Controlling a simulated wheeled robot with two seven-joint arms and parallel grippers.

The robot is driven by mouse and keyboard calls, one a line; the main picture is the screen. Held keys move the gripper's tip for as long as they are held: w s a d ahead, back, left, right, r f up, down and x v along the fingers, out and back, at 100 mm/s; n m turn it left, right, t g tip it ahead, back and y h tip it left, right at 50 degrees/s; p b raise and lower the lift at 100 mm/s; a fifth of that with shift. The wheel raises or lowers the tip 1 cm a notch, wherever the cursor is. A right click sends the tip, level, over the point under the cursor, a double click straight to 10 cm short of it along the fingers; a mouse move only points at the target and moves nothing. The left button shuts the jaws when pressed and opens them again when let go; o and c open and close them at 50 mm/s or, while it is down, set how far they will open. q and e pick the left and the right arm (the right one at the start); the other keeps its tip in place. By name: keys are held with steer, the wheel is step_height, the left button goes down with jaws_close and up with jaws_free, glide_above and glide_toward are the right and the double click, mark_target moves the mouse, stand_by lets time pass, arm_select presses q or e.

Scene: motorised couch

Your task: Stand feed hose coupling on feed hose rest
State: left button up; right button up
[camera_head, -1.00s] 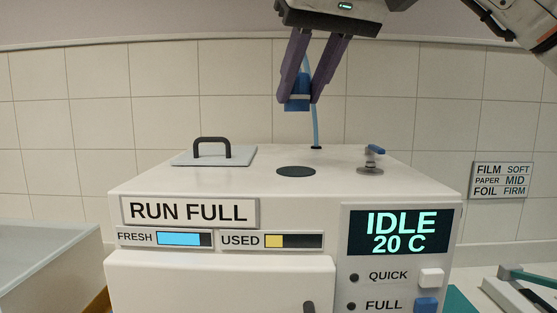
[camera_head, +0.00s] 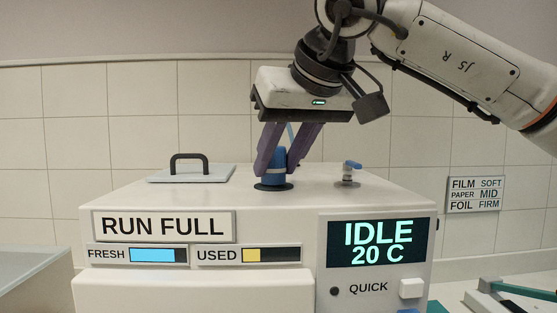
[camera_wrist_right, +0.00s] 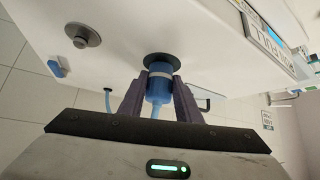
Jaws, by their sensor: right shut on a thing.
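The blue feed hose coupling (camera_head: 274,172) is between the purple fingers of my right gripper (camera_head: 279,170), which is shut on it. The coupling is upright at the dark round pad (camera_head: 273,187) on top of the white machine, which looks like the feed hose rest. In the right wrist view the coupling (camera_wrist_right: 159,84) shows a pale band, and its end is at or very near the dark pad (camera_wrist_right: 161,62); I cannot tell for sure whether they touch. A light blue hose (camera_wrist_right: 108,98) runs to the machine top. My left gripper is not in view.
On the machine top, a grey lid with a dark handle (camera_head: 189,163) lies left of the pad and a blue-levered valve (camera_head: 350,172) stands to the right. The front has a display (camera_head: 378,243) reading IDLE 20 C. A tiled wall (camera_head: 100,140) stands behind.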

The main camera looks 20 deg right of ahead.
steer(key=shift+f, duration=0.15)
steer(key=o, duration=1.2)
steer(key=shift+f, duration=0.1)
steer(key=shift+c, duration=0.2)
steer(key=shift+s+r, duration=0.1)
steer(key=shift+r, duration=0.35)
steer(key=a+v, duration=0.1)
steer(key=v, duration=1)
steer(key=shift+s+d+r, duration=0.2)
steer(key=shift+s+d, duration=0.05)
steer(key=shift+d, duration=0.25)
